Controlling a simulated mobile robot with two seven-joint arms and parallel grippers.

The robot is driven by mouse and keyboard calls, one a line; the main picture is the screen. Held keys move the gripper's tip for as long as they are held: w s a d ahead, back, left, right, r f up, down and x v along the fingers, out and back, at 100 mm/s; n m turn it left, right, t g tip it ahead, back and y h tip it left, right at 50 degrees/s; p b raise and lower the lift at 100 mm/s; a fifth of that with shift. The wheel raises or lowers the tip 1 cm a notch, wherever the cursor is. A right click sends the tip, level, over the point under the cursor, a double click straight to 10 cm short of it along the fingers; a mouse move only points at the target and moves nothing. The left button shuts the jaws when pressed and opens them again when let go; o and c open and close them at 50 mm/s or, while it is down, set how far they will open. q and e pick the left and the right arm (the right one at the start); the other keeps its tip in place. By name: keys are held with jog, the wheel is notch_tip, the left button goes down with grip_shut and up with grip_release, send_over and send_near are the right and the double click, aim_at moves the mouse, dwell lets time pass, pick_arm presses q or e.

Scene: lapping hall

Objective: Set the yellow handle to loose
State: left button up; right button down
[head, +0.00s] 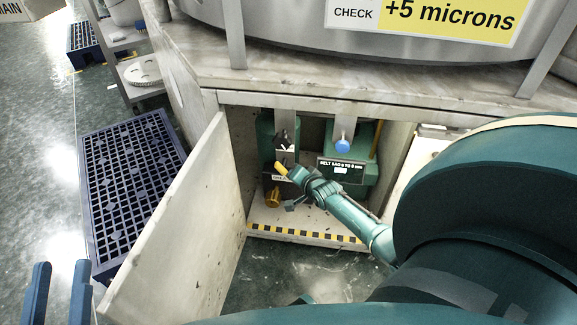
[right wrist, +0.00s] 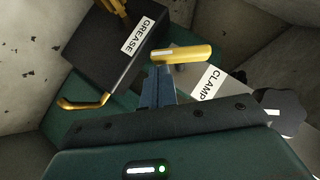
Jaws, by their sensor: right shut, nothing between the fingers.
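The yellow handle (right wrist: 186,53) is a short bar lying nearly level across the right wrist view, beside the plate labelled CLAMP (right wrist: 208,80). In the head view the handle (head: 281,169) shows small inside the open cabinet. My right gripper (right wrist: 162,72) is shut and empty, its blue fingertips right at the handle's left end. I cannot tell whether they touch it. In the head view my right arm reaches into the cabinet from the right. My left gripper (head: 60,290) is open and empty at the bottom left. No "loose" mark is readable.
A black box labelled GREASE (right wrist: 104,47) with a yellow bent lever (right wrist: 84,102) is close by. The cabinet door (head: 178,232) stands open at the left. A green unit with a display (head: 340,172) stands at the right inside. A blue grated pallet (head: 129,197) lies outside.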

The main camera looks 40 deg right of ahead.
pick_arm(q)
jog(key=shift+f, duration=0.2)
pick_arm(e)
jog(key=shift+w+a+f, duration=0.1)
jog(key=shift+f, duration=0.5)
jog(key=shift+w+a+f, duration=0.1)
jog(key=shift+f, duration=0.45)
pick_arm(q)
jog(key=shift+r, duration=0.3)
pick_arm(e)
jog(key=shift+f, duration=0.1)
